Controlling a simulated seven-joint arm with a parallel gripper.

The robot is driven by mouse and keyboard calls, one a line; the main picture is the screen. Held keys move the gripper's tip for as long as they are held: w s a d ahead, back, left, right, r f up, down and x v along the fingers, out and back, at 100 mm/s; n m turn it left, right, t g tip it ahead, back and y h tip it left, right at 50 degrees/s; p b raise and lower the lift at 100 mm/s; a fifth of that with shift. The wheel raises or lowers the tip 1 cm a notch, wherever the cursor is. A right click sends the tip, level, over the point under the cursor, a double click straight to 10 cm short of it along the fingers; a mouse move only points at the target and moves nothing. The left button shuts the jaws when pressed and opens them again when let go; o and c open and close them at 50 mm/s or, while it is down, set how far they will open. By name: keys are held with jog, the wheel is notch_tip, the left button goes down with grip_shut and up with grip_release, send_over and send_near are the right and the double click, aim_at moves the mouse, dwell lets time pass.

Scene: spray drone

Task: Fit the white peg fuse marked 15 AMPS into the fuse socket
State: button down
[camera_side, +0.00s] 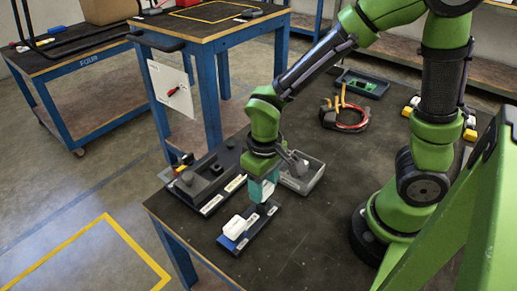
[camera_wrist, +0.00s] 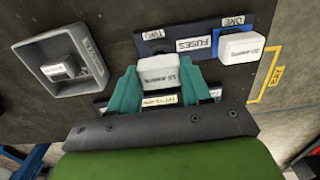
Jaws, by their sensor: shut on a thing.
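My gripper (camera_wrist: 160,92) has teal fingers shut on a white block fuse (camera_wrist: 165,72). The fuse's upside-down lettering appears to read 15 AMPS. In the side view my gripper (camera_side: 264,190) points down over the far end of the dark fuse rack (camera_side: 258,229), with the fuse between its fingers. Whether the fuse touches the rack is unclear. In the wrist view the rack (camera_wrist: 196,43) is labelled FUSES, ONE and TWO. A second white fuse (camera_wrist: 240,46) sits on the blue part at ONE; it also shows in the side view (camera_side: 234,227). I cannot identify the fuse socket with certainty.
A grey open box (camera_wrist: 42,77) holds a small white labelled piece, beside my gripper; it also shows in the side view (camera_side: 312,182). Dark labelled units (camera_side: 205,180) stand along the table's left side. A red-and-black tool (camera_side: 345,118) lies farther back. The table's front middle is clear.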

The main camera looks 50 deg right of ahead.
aim_at(264, 187)
jog(key=shift+r, duration=1.6)
jog(key=shift+d+f, duration=0.15)
jog(key=w+r, duration=0.1)
jog(key=w, duration=0.7)
jog(key=w+d+r, duration=0.1)
jog(key=w+r, duration=0.1)
jog(key=w, duration=0.7)
jog(key=shift+d+r, duration=0.25)
jog(key=shift+f, duration=2.9)
